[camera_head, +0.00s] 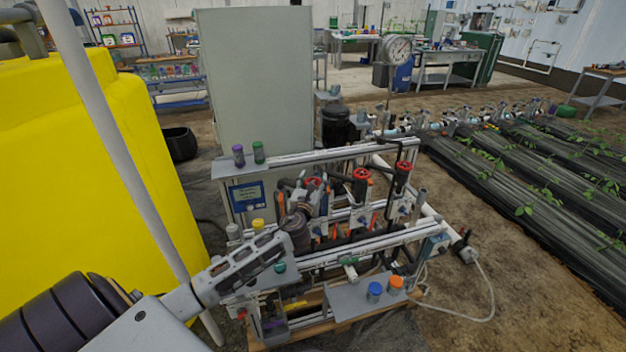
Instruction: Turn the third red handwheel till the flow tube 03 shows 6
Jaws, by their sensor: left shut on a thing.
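Three red handwheels show on the skid's frame in the head view: a left one (314,181), a middle one (361,174) and a right one (403,167). My left gripper (309,187) is shut at the left handwheel and covers much of it. The middle and right handwheels are free of the gripper. Upright flow tubes stand among the pipes below the wheels. Their numbers and readings are too small to tell, so I cannot tell which is 03. My right gripper is not in view.
A yellow tank (90,150) and a pale slanted pole (115,140) stand at the left. A grey cabinet (257,80) rises behind the skid. Blue (375,291) and orange (396,284) containers sit on the front shelf.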

